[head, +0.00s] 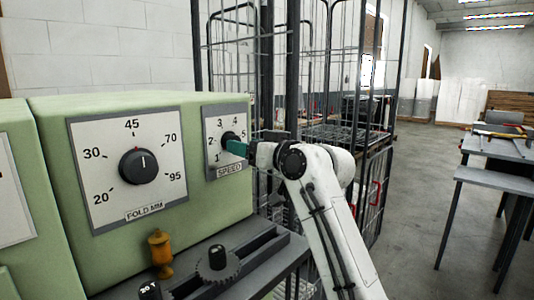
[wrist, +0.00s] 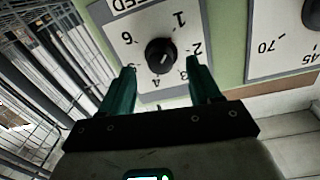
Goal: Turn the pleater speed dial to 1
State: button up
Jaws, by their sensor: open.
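The speed dial is a black round knob (wrist: 160,55) on a white panel (head: 212,157) with numbers around it, labelled SPEED. In the wrist view the panel appears upside down. The knob's pale mark points toward the upper right there, roughly toward the 1 and 2 side; the exact setting is hard to tell. My gripper (wrist: 160,64) is open, its teal fingers on either side of the knob with gaps between. I cannot tell how far the fingertips reach along it. In the head view my gripper (head: 236,147) covers part of the knob and panel.
A larger FOLD MM dial (head: 139,166) sits on the same green machine (head: 52,130), left of the speed panel. Below are an amber knob (head: 160,250) and a dark slotted plate (head: 235,255). Wire cages (head: 325,60) stand behind my arm. Tables (head: 500,180) stand at right.

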jog(key=v, duration=0.7)
jog(key=shift+s+d, duration=0.15)
jog(key=shift+f, duration=0.1)
jog(key=s+d+f+m+h+p, duration=0.15)
jog(key=d+f, duration=0.25)
jog(key=f, duration=0.5)
jog(key=s+d+f+m+h+p, duration=0.1)
jog(key=s+d+f+h, duration=0.2)
jog(key=f, duration=0.5)
jog(key=s+d+f+m+g+h+p, duration=0.1)
jog(key=s+d+f+g+h+p, duration=0.1)
jog(key=s+d+f, duration=0.5)
jog(key=s+d+f+m+g+h+p, duration=0.1)
jog(key=s+d+f+m+g+h, duration=0.15)
jog(key=s+f, duration=0.45)
jog(key=s+d+f+m+g+h+p, duration=0.1)
jog(key=s+d+f+g, duration=0.1)
jog(key=s, duration=0.8)
jog(key=s+d+f+m+g+h+p, duration=0.1)
jog(key=s+d+f, duration=0.4)
jog(key=s, duration=0.5)
jog(key=s+d+f+g+h+p, duration=0.2)
jog(key=s+d+f+g, duration=0.1)
jog(key=s+d, duration=0.4)
jog(key=s, duration=0.3)
jog(key=shift+d+f+m+h, duration=0.2)
jog(key=shift+f+m+h, duration=0.15)
jog(key=shift+m+h, duration=0.05)
